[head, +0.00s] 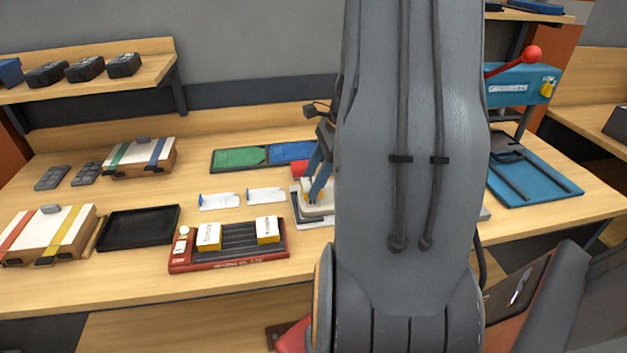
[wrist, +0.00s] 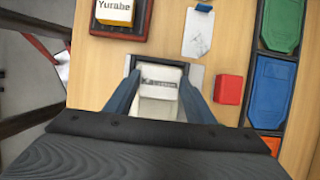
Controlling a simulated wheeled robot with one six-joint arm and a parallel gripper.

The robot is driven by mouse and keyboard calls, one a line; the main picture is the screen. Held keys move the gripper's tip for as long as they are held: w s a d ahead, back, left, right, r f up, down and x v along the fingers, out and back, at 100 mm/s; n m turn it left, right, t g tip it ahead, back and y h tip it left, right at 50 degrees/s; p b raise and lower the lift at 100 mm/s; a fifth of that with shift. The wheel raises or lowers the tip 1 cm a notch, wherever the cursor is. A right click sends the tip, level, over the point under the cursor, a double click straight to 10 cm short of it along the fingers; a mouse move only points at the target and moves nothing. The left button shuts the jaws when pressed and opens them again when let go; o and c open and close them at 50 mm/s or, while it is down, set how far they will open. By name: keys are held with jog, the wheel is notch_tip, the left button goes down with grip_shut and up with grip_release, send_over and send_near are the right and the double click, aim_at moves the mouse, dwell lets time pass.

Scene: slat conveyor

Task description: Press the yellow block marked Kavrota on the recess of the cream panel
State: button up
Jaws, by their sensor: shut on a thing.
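My gripper (wrist: 162,97) is shut on a block (wrist: 160,88) with a pale, label-bearing face. The label starts with K; the rest is too blurred to read. Part of the grey and cream panel (wrist: 195,76) shows around the block and fingers, so the block is over or on it. Its recess is hidden, and I cannot tell whether the block touches it. In the head view my gripper (head: 319,185) is at the panel (head: 313,221), partly hidden behind my arm.
A red rack (head: 262,254) holds two yellow-sided blocks (head: 208,237), one labelled Yurabe (wrist: 115,12) in the wrist view. A red cube (wrist: 228,88) stands right of the panel. Green and blue trays (head: 238,158), white cards (head: 219,201) and a blue press (head: 520,85) are around.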

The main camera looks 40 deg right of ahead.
jog(key=shift+r+p, duration=2.75)
jog(key=shift+r, duration=0.35)
